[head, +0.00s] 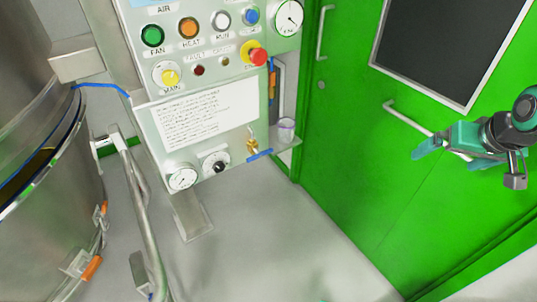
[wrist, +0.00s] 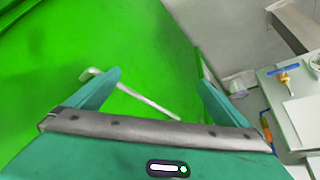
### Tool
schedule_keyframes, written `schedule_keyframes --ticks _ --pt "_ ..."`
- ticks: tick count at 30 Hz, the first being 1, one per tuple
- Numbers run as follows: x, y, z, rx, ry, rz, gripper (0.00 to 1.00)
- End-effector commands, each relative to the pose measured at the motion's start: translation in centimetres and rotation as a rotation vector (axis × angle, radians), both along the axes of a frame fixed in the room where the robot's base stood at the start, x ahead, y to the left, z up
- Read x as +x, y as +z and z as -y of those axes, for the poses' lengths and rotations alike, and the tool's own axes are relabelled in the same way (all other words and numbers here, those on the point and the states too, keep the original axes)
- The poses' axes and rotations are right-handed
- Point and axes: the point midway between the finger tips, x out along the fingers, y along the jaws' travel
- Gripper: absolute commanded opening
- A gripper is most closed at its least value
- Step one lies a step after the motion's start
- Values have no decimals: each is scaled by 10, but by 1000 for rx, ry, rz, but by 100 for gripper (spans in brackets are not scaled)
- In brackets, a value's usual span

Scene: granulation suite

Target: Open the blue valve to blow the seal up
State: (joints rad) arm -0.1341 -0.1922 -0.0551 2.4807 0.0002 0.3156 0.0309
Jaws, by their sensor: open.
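The blue valve (head: 259,155) has a blue lever handle on a brass body at the lower right edge of the control panel. It also shows in the wrist view (wrist: 283,71) at the right, beyond the fingers. My gripper (head: 432,147) is at the right of the head view, in front of the green door and well to the right of the valve. Its teal fingers are apart with nothing between them. The seal (head: 45,160) seems to be the blue-edged band around the steel vessel at the left; a blue tube runs from it toward the panel.
The control panel (head: 225,75) carries buttons, a red emergency stop (head: 257,56), gauges and a text sheet. A green door (head: 340,150) with a bar handle (head: 410,118) stands behind my gripper. A jar (head: 286,131) sits on a shelf beside the panel.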

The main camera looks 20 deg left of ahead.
Motion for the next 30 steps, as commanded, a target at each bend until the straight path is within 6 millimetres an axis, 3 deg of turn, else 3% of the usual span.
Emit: schedule_keyframes --ticks 1,6,15,23,30 --pt "19 -9 -22 10 39 32 100" --pt "76 -33 -77 44 114 162 100" --pt "140 -86 -173 105 224 373 100" --pt "154 -135 -261 171 342 557 100" --pt "133 -180 -337 255 479 727 100"
